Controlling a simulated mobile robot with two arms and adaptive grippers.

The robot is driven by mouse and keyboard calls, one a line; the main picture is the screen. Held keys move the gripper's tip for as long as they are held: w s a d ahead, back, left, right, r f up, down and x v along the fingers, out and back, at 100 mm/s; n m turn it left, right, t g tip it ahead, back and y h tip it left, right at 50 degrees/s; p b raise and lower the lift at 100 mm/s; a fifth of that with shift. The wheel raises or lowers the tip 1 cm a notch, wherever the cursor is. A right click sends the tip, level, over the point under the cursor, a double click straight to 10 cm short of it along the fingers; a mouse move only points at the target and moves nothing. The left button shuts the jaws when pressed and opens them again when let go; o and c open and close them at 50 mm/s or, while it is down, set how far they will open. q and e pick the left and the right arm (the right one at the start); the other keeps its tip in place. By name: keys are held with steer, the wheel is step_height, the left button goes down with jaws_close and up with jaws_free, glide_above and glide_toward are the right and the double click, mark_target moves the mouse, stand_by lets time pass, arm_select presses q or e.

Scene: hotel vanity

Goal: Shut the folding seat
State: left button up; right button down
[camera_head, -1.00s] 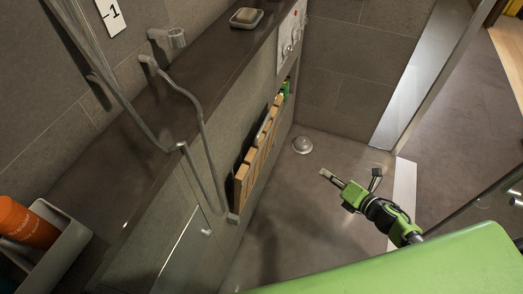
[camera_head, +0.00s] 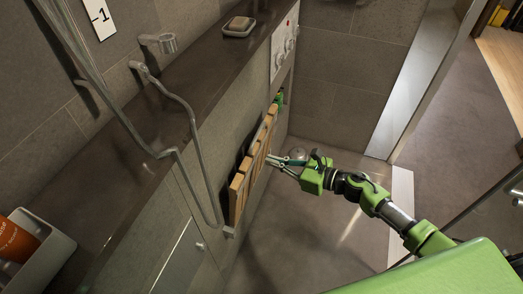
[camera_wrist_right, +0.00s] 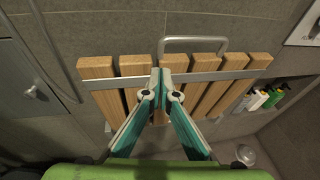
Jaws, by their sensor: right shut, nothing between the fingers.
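The folding seat (camera_head: 240,190) has wooden slats. In the head view it stands nearly upright, close along the wall on the left. In the right wrist view its slats (camera_wrist_right: 103,98) are joined by a grey metal bar (camera_wrist_right: 225,75). My right gripper (camera_head: 275,161) comes from the right and reaches the seat's face. In the right wrist view the gripper (camera_wrist_right: 160,72) is shut and empty, its tips at the middle slats near the bar. I cannot tell if they touch. The tips cover part of the slats. My left gripper is not in view.
A soap dish (camera_head: 238,28) sits on the ledge above. Small bottles (camera_wrist_right: 262,99) stand in a niche right of the seat. The floor (camera_head: 300,235) in front of the seat is clear.

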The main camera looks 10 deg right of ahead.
mark_target(250, 155)
steer(key=shift+w+a+r+p, duration=0.15)
steer(key=shift+w+a+p, duration=0.5)
steer(key=shift+w+a, duration=1)
steer(key=a, duration=0.1)
steer(key=w+a+b, duration=0.1)
steer(key=w+a, duration=0.1)
steer(key=shift+a+r, duration=0.1)
steer(key=shift+r, duration=0.2)
steer(key=shift+w+a+r, duration=0.1)
steer(key=shift+w+a, duration=0.1)
steer(key=shift+w, duration=0.05)
steer(key=shift+r, duration=0.15)
